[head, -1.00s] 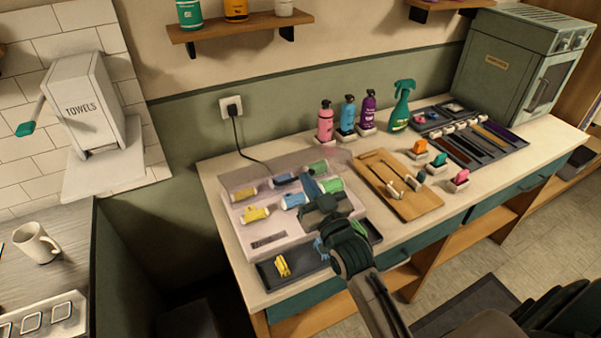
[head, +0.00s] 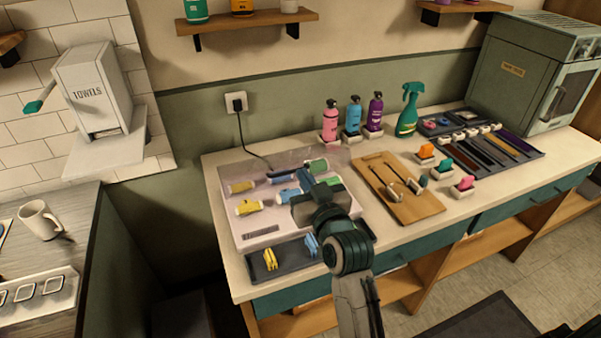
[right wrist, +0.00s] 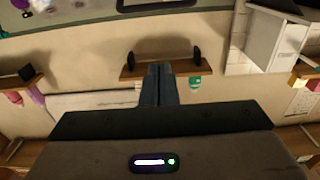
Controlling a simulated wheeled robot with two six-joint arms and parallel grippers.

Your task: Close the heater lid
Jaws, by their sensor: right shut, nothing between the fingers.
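The heater (head: 285,228) is a pale, low box at the left end of the counter, with several yellow, green and blue rollers (head: 242,187) on it. A clear, pinkish lid (head: 262,167) shows faintly around and behind the rollers. I cannot tell its exact angle or whether it touches the box. My right gripper (head: 304,176) is over the heater's right part, its fingers shut and empty, hiding some rollers. Its shut fingers also show in the right wrist view (right wrist: 158,85), against the wall. My left gripper is not in view.
A dark tray (head: 262,273) with yellow and blue clips lies in front of the heater. A wooden board (head: 405,203) with tools lies to its right. Spray bottles (head: 353,117) stand behind. A cord (head: 250,150) runs to the wall socket. A shelf (head: 250,22) hangs above.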

